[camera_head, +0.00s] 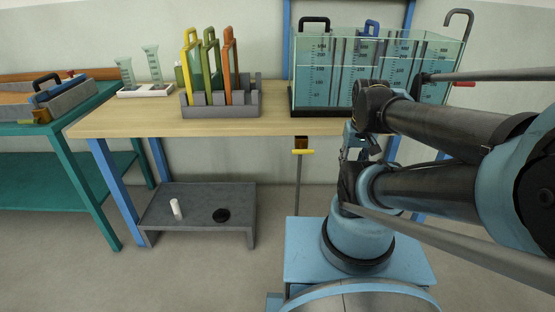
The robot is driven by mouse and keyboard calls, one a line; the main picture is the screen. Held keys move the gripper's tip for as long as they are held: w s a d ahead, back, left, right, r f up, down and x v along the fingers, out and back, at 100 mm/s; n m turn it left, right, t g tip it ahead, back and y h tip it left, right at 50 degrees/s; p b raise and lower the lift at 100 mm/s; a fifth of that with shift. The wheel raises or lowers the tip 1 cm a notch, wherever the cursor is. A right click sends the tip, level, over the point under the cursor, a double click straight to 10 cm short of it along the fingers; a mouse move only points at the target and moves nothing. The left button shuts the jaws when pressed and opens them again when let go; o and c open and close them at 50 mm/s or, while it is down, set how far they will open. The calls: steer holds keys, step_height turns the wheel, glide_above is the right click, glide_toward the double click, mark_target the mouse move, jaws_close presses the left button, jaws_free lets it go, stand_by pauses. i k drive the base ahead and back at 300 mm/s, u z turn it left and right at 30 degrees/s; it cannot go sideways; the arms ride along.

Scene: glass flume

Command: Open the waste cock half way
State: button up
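A brass-brown fitting with a yellow cross handle (303,152) hangs under the table edge, below the glass tank, with a thin grey pipe running down from it. It looks like the waste cock; the handle lies about level across the pipe. The glass flume tank (322,75) stands on the table above and holds water with marked scales. My gripper (347,154) appears to hang at the end of the arm, to the right of the yellow handle and apart from it in the picture. Its fingers are small and partly hidden by my arm, so their opening is unclear.
A red handle (463,84) shows at the tank's right end, partly behind my arm. A grey rack (222,112) holds yellow, green and orange handled plates. A low grey stool (190,200) bears a white cylinder and black disc. Floor between stool and pipe is clear.

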mark_target(301, 151)
steer(key=u, duration=0.7)
steer(key=k, duration=1.9)
steer(key=z, duration=0.55)
steer(key=i, duration=1.05)
steer(key=u, duration=0.05)
